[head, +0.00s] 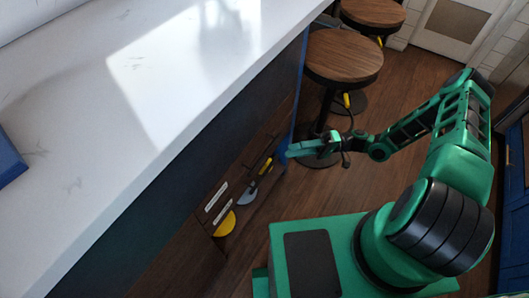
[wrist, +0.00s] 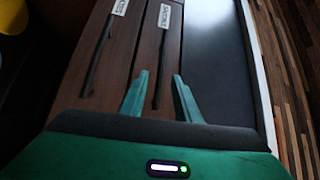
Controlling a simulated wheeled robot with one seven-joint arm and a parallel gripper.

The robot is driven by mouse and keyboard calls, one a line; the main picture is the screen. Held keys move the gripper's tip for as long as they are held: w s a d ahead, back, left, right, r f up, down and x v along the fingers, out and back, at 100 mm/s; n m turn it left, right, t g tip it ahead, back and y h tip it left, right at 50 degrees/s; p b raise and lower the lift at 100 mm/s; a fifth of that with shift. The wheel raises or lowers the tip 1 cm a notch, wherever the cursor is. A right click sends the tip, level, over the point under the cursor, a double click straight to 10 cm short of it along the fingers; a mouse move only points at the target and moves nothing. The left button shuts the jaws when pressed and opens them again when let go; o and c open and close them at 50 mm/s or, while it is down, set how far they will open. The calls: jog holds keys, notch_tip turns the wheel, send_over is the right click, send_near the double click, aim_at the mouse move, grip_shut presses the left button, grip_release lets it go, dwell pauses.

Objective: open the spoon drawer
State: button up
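The left front's handle (wrist: 97,55) is clear of my fingers. The right front's handle (wrist: 161,55) runs between my fingertips. My gripper (wrist: 160,76) is open, with a green finger on either side of the right handle; contact cannot be told. In the head view my gripper (head: 286,153) is at the island's side, near its far end.
The white countertop (head: 120,100) overhangs the drawers. Wooden-topped stools (head: 343,57) stand close beyond my gripper. A yellow round thing (head: 225,223) is low by the labelled fronts. Wooden floor (head: 400,90) is open behind my arm.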

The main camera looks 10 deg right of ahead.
aim_at(265, 152)
jog(key=a, duration=0.3)
jog(key=s+a+r, duration=0.1)
jog(key=a, duration=0.7)
jog(key=shift+s+r, duration=0.15)
jog(key=shift+r, duration=0.05)
grip_shut()
